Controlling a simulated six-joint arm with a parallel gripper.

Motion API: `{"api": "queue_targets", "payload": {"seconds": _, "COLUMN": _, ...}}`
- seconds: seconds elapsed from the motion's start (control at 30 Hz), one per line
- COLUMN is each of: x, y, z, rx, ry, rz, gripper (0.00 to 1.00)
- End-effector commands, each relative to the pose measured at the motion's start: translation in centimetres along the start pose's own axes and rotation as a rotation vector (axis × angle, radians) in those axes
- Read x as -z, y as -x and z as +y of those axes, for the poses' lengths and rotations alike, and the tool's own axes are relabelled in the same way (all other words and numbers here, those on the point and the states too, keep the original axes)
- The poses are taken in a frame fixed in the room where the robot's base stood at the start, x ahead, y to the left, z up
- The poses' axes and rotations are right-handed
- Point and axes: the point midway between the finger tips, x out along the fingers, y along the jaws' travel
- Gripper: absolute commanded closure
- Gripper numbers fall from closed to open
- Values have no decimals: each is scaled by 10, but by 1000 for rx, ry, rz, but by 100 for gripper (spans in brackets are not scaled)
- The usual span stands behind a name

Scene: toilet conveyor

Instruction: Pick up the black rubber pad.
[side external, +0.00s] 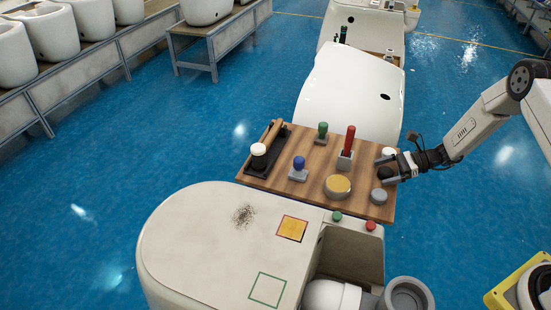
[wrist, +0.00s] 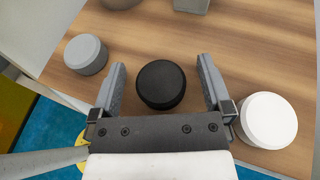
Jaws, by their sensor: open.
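The black rubber pad (wrist: 161,85) is a round, thick black disc on the wooden board (wrist: 230,40). In the wrist view it sits between the two open fingers of my gripper (wrist: 163,84), with a gap on each side. In the side view my gripper (side external: 385,170) is at the right end of the board, and the black pad (side external: 385,173) shows partly between its fingers. I cannot tell the exact height of the fingers relative to the pad.
A grey disc (wrist: 86,54) lies left of the pad and a white disc (wrist: 268,120) lies right, close to my right finger. The board also holds a yellow-topped round tin (side external: 338,186), a red-handled tool (side external: 347,145), and blue (side external: 298,170) and green (side external: 322,132) stamps.

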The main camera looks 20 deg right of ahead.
Motion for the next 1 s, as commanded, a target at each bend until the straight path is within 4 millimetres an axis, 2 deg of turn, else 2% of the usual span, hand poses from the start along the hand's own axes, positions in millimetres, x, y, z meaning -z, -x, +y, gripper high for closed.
{"api": "queue_targets", "payload": {"seconds": 0.23, "x": 0, "y": 0, "z": 0, "rx": 0, "ry": 0, "rz": 0, "gripper": 0}}
{"api": "queue_targets", "payload": {"seconds": 0.27, "x": 0, "y": 0, "z": 0, "rx": 0, "ry": 0, "rz": 0, "gripper": 6}}
{"api": "queue_targets", "payload": {"seconds": 0.53, "x": 0, "y": 0, "z": 0, "rx": 0, "ry": 0, "rz": 0, "gripper": 92}}
{"api": "queue_targets", "payload": {"seconds": 1.0, "x": -6, "y": 2, "z": -1, "rx": 1, "ry": 1, "rz": 0, "gripper": 94}}
